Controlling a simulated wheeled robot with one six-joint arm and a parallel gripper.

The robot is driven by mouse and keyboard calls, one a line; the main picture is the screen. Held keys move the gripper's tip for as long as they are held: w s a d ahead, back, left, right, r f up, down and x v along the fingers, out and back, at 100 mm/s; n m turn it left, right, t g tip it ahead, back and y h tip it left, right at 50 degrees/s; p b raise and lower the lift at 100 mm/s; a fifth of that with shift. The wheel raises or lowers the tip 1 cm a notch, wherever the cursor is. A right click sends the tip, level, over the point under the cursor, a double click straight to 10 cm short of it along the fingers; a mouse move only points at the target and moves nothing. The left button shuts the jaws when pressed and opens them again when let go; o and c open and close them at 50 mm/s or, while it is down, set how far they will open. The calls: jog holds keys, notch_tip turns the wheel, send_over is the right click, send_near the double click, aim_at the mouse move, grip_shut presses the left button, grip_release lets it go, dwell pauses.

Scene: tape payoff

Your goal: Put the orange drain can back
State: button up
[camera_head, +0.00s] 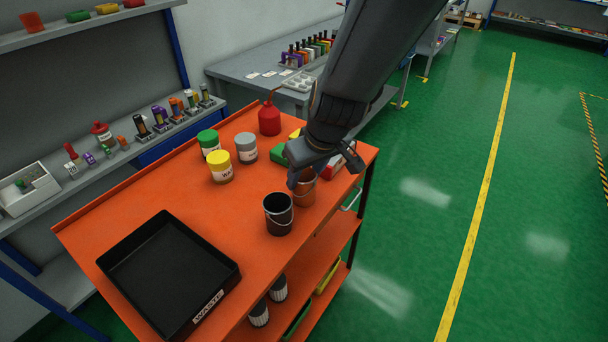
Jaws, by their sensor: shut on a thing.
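The orange drain can (304,196) is a small brownish-orange pail at the right side of the orange cart top (150,205). My gripper (300,178) comes down on it from above and is shut on it. The gripper hides its upper part and much of its rim. I cannot tell whether its base touches the cart top or is slightly above it. A black pail (278,216) with a wire handle stands just in front and to the left of it.
Green, grey and yellow-lidded cans (220,168) and a red oil can (269,117) stand behind. Green and red boxes (340,162) are partly hidden by my arm. A black waste tray (226,286) lies at front left. The cart's right edge is close to the orange can.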

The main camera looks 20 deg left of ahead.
jog(key=o, duration=1.1)
jog(key=shift+f, duration=0.1)
jog(key=shift+s+r, duration=0.1)
jog(key=shift+r, duration=0.5)
jog(key=b+v, duration=0.1)
jog(key=v, duration=1)
jog(key=shift+d, duration=0.1)
